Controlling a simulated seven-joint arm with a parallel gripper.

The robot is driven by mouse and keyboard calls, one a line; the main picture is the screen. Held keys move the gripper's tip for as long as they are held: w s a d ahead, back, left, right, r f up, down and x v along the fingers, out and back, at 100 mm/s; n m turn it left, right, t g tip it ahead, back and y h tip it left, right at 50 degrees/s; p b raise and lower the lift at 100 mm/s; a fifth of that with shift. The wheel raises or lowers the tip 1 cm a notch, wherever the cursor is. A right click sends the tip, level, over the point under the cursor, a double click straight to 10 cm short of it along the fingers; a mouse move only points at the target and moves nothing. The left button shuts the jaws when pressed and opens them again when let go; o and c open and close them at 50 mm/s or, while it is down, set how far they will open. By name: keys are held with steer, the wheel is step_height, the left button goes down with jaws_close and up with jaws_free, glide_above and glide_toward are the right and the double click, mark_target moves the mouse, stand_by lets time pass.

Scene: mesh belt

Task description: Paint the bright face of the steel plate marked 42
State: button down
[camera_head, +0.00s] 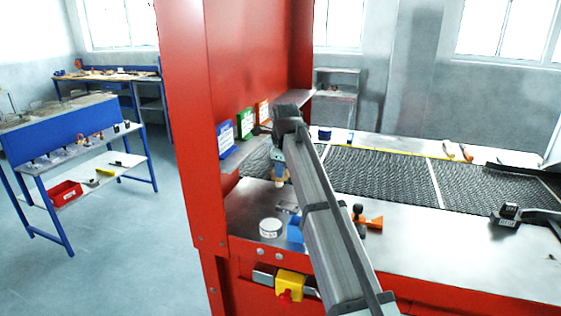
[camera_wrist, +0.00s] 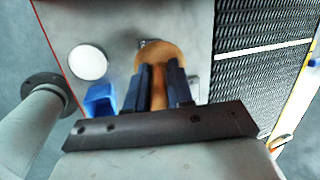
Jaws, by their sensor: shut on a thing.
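My gripper (camera_head: 279,166) hangs over the left end of the steel worktop. In the wrist view my gripper (camera_wrist: 159,70) is shut on a tan wooden-looking tool (camera_wrist: 158,95), with a rounded orange-brown part beyond the fingers. Its pale tip (camera_head: 280,182) shows below the fingers in the head view; it may be a brush. A small grey flat piece (camera_head: 288,207) lies on the worktop below it, partly behind my arm. I cannot read a 42 on it or tell its bright face. A round white-topped tin (camera_head: 270,228) stands nearby, also in the wrist view (camera_wrist: 88,63).
A blue item (camera_head: 295,230) sits beside the tin, partly behind my arm. An orange item (camera_head: 370,222) lies to the right. The dark mesh belt (camera_head: 380,172) runs behind. A red frame (camera_head: 187,130) rises at left.

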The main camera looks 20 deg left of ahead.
steer(key=shift+f, duration=0.3)
